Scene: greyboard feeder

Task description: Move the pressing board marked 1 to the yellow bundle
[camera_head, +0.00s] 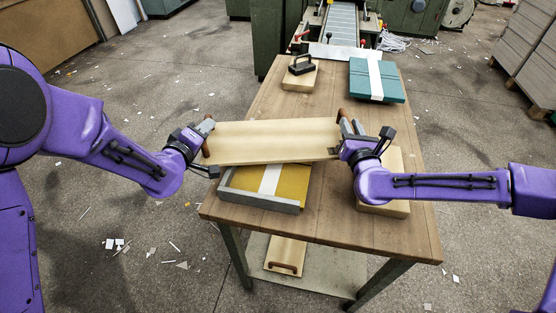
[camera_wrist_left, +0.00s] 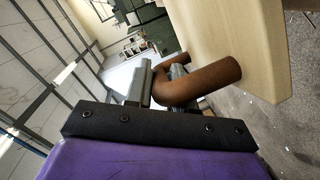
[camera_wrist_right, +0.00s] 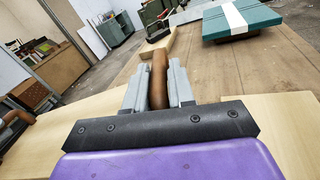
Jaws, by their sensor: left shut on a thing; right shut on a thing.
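A long pale wooden pressing board (camera_head: 270,141) with a brown handle at each end is held level between my grippers; I cannot read a 1 on it. My left gripper (camera_head: 206,130) is shut on its left handle, which also shows in the left wrist view (camera_wrist_left: 205,82). My right gripper (camera_head: 346,128) is shut on its right handle, seen in the right wrist view (camera_wrist_right: 159,78). The yellow bundle (camera_head: 287,187), with a white band, lies in a grey tray (camera_head: 258,201) below the board's front edge. The board hides the bundle's back part.
A teal bundle (camera_head: 388,84) with a white band lies at the back right of the wooden table (camera_head: 330,82). A small block with a black handle (camera_head: 301,66) stands at the back left. A pale block (camera_head: 396,168) sits under my right arm. Another handled board (camera_head: 285,256) lies on the lower shelf.

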